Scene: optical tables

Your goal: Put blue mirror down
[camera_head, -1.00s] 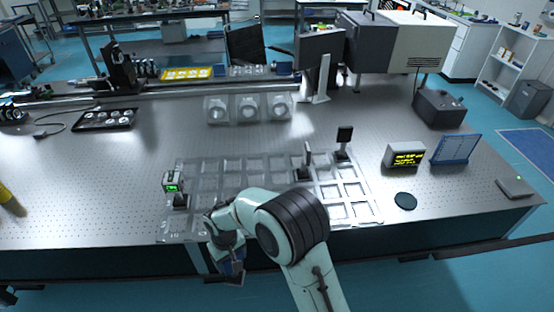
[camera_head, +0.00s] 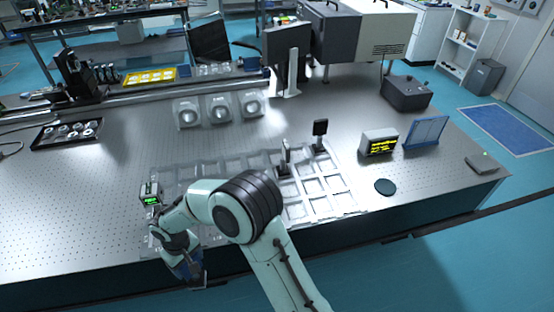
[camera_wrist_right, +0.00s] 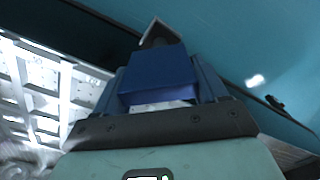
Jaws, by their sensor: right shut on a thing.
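The blue mirror (camera_wrist_right: 160,75) shows in the right wrist view as a blue block between the fingers of my right gripper (camera_wrist_right: 162,88). The gripper is shut on it. A pale triangular tip sticks out beyond the block. In the head view, my right gripper (camera_head: 188,266) hangs at the front edge of the optical table (camera_head: 90,215), left of my forearm, pointing down. The mirror is hard to make out there. The clear compartment tray (camera_head: 345,203) lies on the table behind the gripper, partly hidden by my arm. My left gripper is not in view.
A small device with a green display (camera_head: 150,196) stands at the tray's left. Two dark posts (camera_head: 284,160) (camera_head: 320,132) stand at its back right. Several right tray compartments look empty.

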